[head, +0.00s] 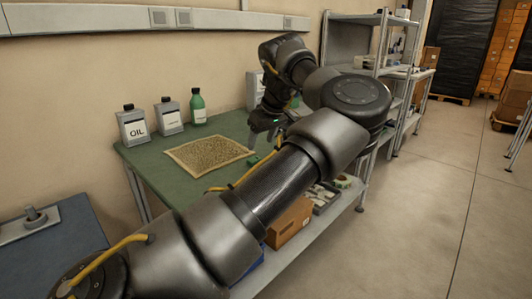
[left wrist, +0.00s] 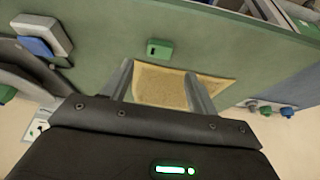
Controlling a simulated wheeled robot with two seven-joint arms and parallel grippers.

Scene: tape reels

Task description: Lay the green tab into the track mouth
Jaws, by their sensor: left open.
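A small green block (head: 252,160), which may be the green tab, lies on the green tabletop near the right edge of a tan mat. In the left wrist view the green block (left wrist: 160,46) has a small dark slot and sits beyond my fingertips. My left gripper (head: 263,136) points down over the table, above and behind the block. In the left wrist view my left gripper (left wrist: 158,75) has its two fingers apart, with nothing between them. I cannot make out the track mouth; my left arm hides part of the table. My right gripper is not in view.
The tan mat (head: 208,148) lies on the green table (head: 160,165). Several bottles (head: 170,115) stand along the wall. A whitish device (head: 255,90) stands behind the gripper. A cardboard box (head: 290,222) sits on the lower shelf. Grey shelving (head: 350,45) stands beyond the table.

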